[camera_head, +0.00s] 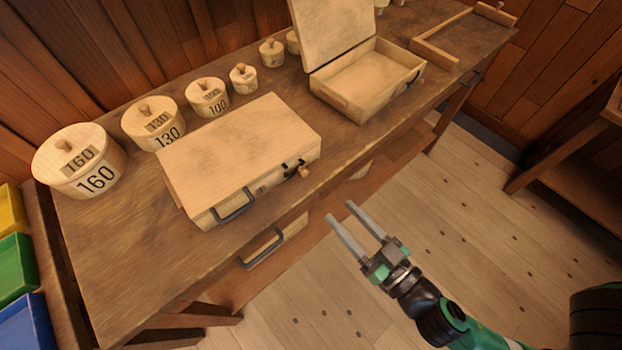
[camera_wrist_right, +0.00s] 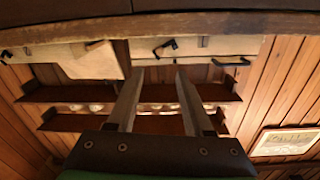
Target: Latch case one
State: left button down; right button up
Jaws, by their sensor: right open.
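A pale wooden case (camera_head: 240,145) with its lid down sits on the bench. Its front has a dark handle (camera_head: 232,207) and, further right, a dark latch with a wooden knob (camera_head: 304,172); whether the latch is fastened is too small to tell. A second wooden case (camera_head: 365,82) stands open behind to the right, lid upright. No number shows on either case. My right gripper (camera_head: 340,210) is open and empty, in front of and below the closed case's right end, apart from it. It also shows in the right wrist view (camera_wrist_right: 160,73). My left gripper is out of view.
Several round lidded boxes, including one marked 160 (camera_head: 82,163) and one marked 130 (camera_head: 153,126), line the bench's back. A drawer handle (camera_head: 262,249) juts out below the closed case. Coloured bins (camera_head: 15,262) stand at the left. Floor space is clear around my right arm.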

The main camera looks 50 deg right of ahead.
jog(key=p, duration=0.3)
send_near(306, 174)
jog(key=a+x, duration=0.1)
jog(key=x, duration=0.3)
jog(key=d+x, duration=0.1)
jog(key=x, duration=0.2)
jog(key=shift+r, duration=0.1)
jog(key=shift+w+d, duration=0.1)
jog(key=shift+w, duration=0.4)
grip_shut()
